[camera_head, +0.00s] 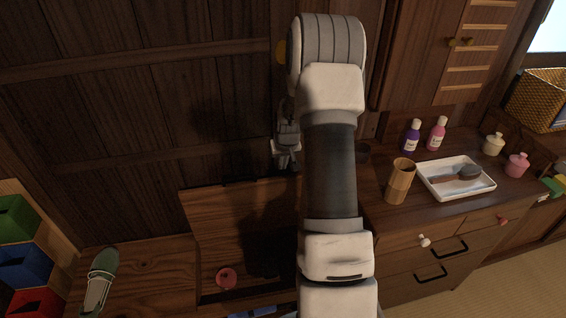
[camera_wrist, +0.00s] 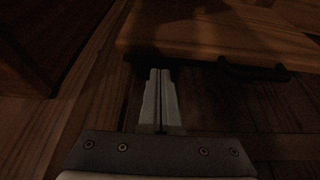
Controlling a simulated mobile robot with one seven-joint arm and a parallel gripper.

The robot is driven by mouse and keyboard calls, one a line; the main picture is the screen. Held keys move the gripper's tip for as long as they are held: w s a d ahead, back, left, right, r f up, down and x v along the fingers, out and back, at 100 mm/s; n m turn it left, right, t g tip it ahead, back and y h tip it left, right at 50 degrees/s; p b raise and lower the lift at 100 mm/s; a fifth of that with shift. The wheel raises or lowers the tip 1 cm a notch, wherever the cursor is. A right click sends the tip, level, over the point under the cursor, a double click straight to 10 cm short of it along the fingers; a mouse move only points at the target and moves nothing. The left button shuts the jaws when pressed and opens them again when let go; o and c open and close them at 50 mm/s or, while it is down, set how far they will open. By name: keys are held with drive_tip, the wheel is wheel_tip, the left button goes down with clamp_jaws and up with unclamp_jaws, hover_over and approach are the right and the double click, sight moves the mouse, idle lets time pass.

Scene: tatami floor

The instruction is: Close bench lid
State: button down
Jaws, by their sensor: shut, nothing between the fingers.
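The bench lid (camera_head: 225,210) is a wooden panel that stands raised at the back of the bench, near the dark plank wall. A dark handle (camera_head: 240,181) runs along its upper edge. In the wrist view the lid (camera_wrist: 215,38) lies just beyond my fingertips, with the dark handle (camera_wrist: 252,71) at its near edge. My gripper (camera_head: 285,160) is shut and empty, beside the lid's upper right corner on the wall side. In the wrist view my gripper (camera_wrist: 160,72) shows its fingers together, apparently clear of the lid. My arm hides the lid's right side.
A red round thing (camera_head: 226,277) is in the opening below the lid. Coloured bins (camera_head: 22,262) stand at left. At right, a cabinet (camera_head: 425,260) bears a tray (camera_head: 440,190), bottles and a wooden cup (camera_head: 400,180).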

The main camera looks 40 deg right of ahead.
drive_tip(key=b+x, duration=0.1)
drive_tip(key=x, duration=0.4)
drive_tip(key=shift+w, duration=0.1)
idle(0.4)
